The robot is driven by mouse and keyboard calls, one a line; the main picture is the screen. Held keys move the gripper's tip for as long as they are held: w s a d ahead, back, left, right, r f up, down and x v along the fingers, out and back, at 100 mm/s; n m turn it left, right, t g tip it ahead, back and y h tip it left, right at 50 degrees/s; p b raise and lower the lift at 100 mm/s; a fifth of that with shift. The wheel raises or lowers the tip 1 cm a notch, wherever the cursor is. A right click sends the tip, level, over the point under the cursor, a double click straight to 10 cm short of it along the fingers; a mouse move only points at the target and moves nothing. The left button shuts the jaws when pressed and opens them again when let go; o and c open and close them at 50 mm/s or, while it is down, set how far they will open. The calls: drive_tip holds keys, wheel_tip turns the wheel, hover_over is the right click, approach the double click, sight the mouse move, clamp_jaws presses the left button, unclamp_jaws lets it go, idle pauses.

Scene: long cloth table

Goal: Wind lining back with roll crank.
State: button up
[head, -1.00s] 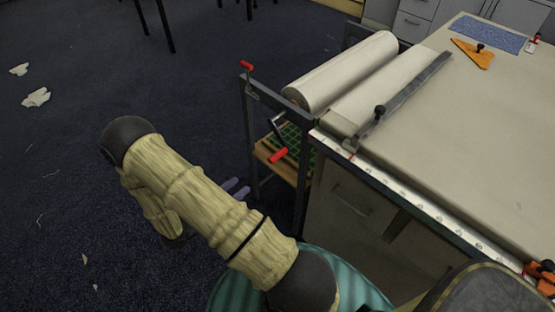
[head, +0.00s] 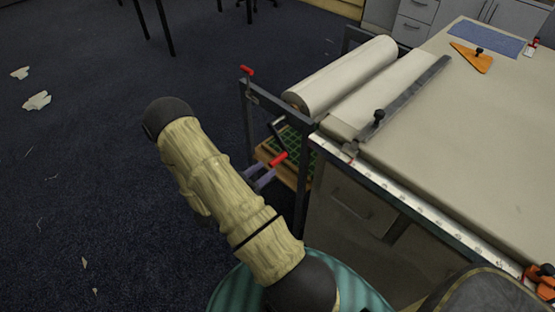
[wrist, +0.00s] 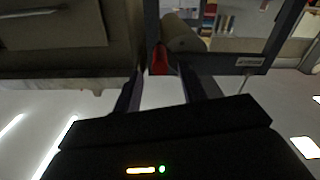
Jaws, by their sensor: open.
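The lining roll (head: 342,78) lies in a dark frame at the table's left end, with a pale strip of lining (head: 385,88) running from it onto the tabletop under a dark bar. The roll crank (head: 276,128) hangs at the near end of the roll, its red handle (head: 278,159) low. My gripper (head: 266,176) is open, its fingers just left of and below that handle, partly hidden by my arm. In the wrist view the red crank handle (wrist: 160,58) shows between the open fingertips of my gripper (wrist: 160,70). I cannot tell whether they touch it.
A second red knob (head: 246,70) tops the frame's left corner. Below the roll is a wooden shelf with a green grid mat (head: 291,140). An orange tool (head: 473,56) and a blue cloth (head: 485,38) lie on the table. The floor at left is mostly clear, with paper scraps (head: 37,100).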

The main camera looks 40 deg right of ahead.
sight(286, 154)
drive_tip(key=d, duration=0.7)
drive_tip(key=shift+w, duration=0.25)
clamp_jaws()
